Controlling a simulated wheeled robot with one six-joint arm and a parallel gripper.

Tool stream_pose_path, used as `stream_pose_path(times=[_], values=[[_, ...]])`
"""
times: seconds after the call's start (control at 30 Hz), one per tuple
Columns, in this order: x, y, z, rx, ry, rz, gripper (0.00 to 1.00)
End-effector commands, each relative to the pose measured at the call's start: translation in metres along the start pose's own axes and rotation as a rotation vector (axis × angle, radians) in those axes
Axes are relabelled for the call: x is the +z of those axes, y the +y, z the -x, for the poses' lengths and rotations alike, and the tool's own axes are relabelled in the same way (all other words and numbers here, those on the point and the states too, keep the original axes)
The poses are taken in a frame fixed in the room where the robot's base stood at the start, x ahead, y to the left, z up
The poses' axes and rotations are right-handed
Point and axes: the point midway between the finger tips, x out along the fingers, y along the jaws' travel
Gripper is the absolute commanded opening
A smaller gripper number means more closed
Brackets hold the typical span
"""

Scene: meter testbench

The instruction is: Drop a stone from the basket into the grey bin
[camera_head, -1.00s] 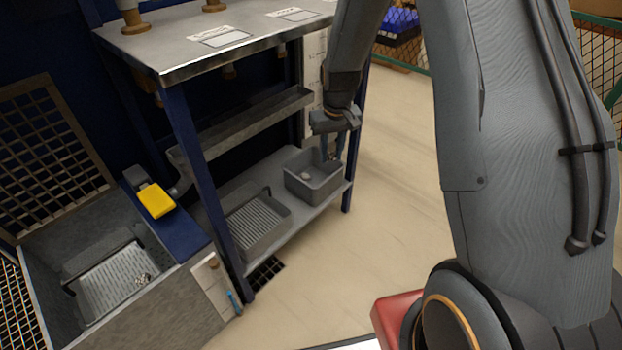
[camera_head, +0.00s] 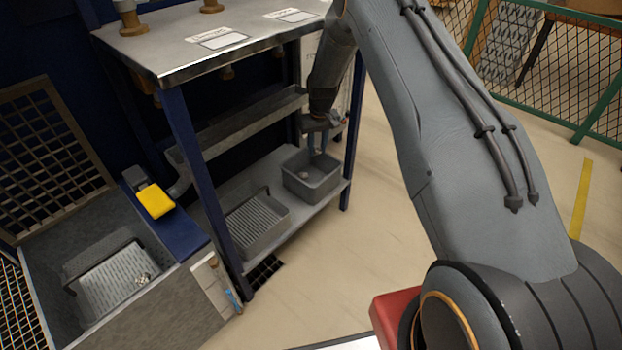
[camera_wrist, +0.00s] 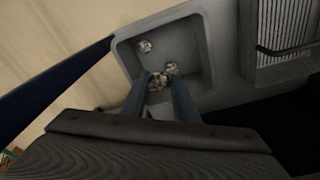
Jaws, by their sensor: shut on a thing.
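The grey bin (camera_head: 325,187) stands on the right part of the lower shelf, with a pale stone (camera_head: 303,175) inside. My gripper (camera_head: 317,153) points down over the bin. In the wrist view, my gripper (camera_wrist: 160,86) is shut on a pale stone (camera_wrist: 158,80) between its blue-grey fingertips, with the grey bin (camera_wrist: 208,55) behind it. Two other stones show in the bin, one at the upper left (camera_wrist: 144,46) and one beside the fingertips (camera_wrist: 172,68). The basket (camera_head: 98,285) sits in the trough at the left with a few stones (camera_head: 142,279) in it.
A grey ribbed tray (camera_head: 255,222) stands left of the bin on the same shelf. A sloped grey channel (camera_head: 240,130) and the metal bench top (camera_head: 180,45) are above. A blue bench leg (camera_head: 353,150) stands just right of the bin. The floor to the right is clear.

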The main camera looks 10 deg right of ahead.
Motion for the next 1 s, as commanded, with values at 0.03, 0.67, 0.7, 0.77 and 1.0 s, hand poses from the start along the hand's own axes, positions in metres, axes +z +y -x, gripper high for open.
stream_pose_path(times=[0.03, 0.67, 0.7, 0.77, 1.0], values=[[0.001, 0.0, -0.006, 0.0, -0.001, 0.0, 0.05], [0.006, 0.0, -0.051, 0.0, 0.0, 0.0, 0.05], [0.006, 0.0, -0.051, 0.0, 0.0, 0.0, 0.05], [0.006, 0.0, -0.05, 0.0, 0.0, 0.0, 0.05], [0.006, 0.0, -0.05, 0.0, 0.0, 0.0, 0.49]])
